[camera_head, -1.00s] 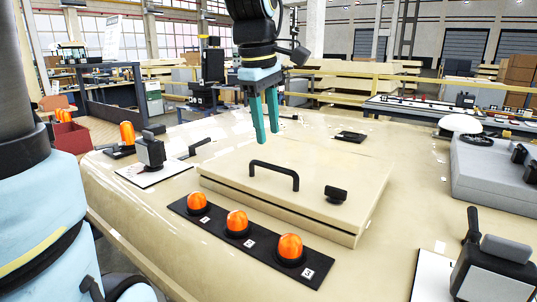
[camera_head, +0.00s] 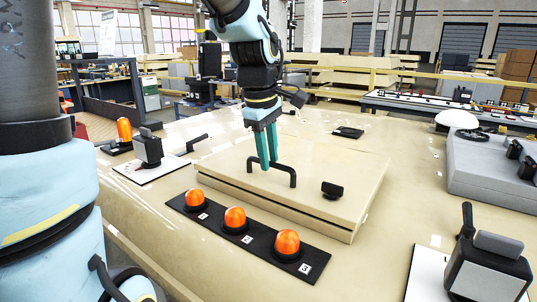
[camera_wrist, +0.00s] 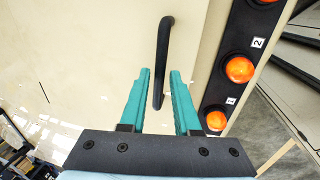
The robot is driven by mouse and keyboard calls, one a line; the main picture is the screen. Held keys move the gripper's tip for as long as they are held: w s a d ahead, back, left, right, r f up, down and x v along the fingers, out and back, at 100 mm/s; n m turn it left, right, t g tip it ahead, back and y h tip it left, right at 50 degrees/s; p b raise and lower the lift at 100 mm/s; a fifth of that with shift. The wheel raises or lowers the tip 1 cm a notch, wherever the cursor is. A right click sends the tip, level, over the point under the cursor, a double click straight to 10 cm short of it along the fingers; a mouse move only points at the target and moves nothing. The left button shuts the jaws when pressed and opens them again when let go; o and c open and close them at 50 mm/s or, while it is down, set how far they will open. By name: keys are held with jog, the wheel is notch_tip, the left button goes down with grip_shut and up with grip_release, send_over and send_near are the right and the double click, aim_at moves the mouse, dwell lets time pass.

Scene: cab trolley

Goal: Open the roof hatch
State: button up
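The roof hatch (camera_head: 318,190) is a cream square panel lying on the cream roof; a thin dark gap shows along its front side. A black bar handle (camera_head: 291,173) stands on its top, with a small black knob (camera_head: 332,190) to the right. My gripper (camera_head: 267,165) points down over the handle's left part.
A black strip with orange lamps (camera_head: 235,218) lies in front of the hatch. A white plate with a black lever (camera_head: 148,150) is at left, another lever unit (camera_head: 488,265) at front right. A grey box (camera_head: 490,165) stands at right.

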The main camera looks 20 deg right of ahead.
grip_shut()
dwell(1.1)
